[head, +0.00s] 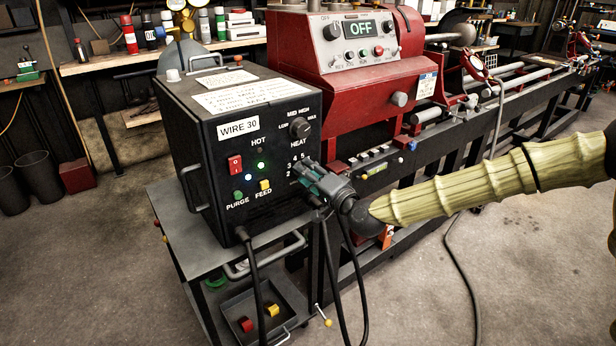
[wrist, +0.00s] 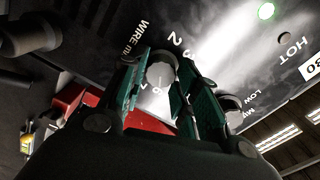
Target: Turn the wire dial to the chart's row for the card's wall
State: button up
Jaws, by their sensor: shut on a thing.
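The black welder box (head: 238,140) stands on a grey cart. The wire dial (wrist: 160,73) shows in the wrist view between my teal fingers, with its numbers and a "WIRE" label around it. My gripper (head: 312,180) is shut on this dial; it also shows in the wrist view (wrist: 162,88). In the head view my gripper hides most of the dial, and I cannot tell where its pointer is. A white plate on the box reads "WIRE 30" (head: 238,127). White papers with print (head: 250,97) lie on its top; their small lines are hard to read.
The heat dial (head: 299,128) sits just above my gripper. A red switch (head: 235,165), a green purge button (head: 237,196) and a yellow feed button (head: 265,185) are to the left. The red lathe (head: 345,90) stands close behind, its display reading "OFF". Cables hang in front.

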jog(key=shift+d, duration=0.1)
dwell(0.3)
jog(key=o, duration=1)
jog(key=v, duration=1.2)
